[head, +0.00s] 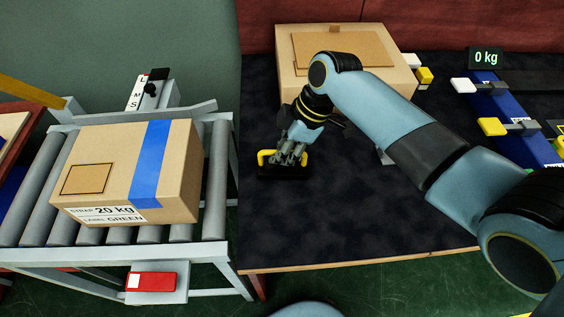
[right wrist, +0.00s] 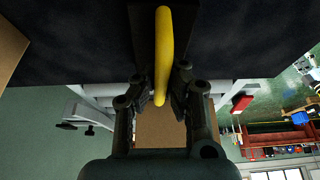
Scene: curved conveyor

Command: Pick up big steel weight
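The steel weight is a dark block (head: 284,172) with a yellow handle (head: 263,158), standing on the dark table top near its left edge. My right gripper (head: 290,158) reaches down over it and hides part of the handle. In the right wrist view the yellow handle (right wrist: 163,50) runs between the two fingers of my right gripper (right wrist: 160,80). A gap shows between the left finger and the handle; the right finger is closer to it. The fingers look open around the handle. My left gripper is not in view.
A cardboard box (head: 175,180) with a blue strap and "20 kg" label sits on the roller conveyor (head: 45,215) at left. Another box (head: 390,75) stands behind my right arm. Blue straps (head: 530,145) and a "0 kg" display (head: 486,57) are at right. The table front is clear.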

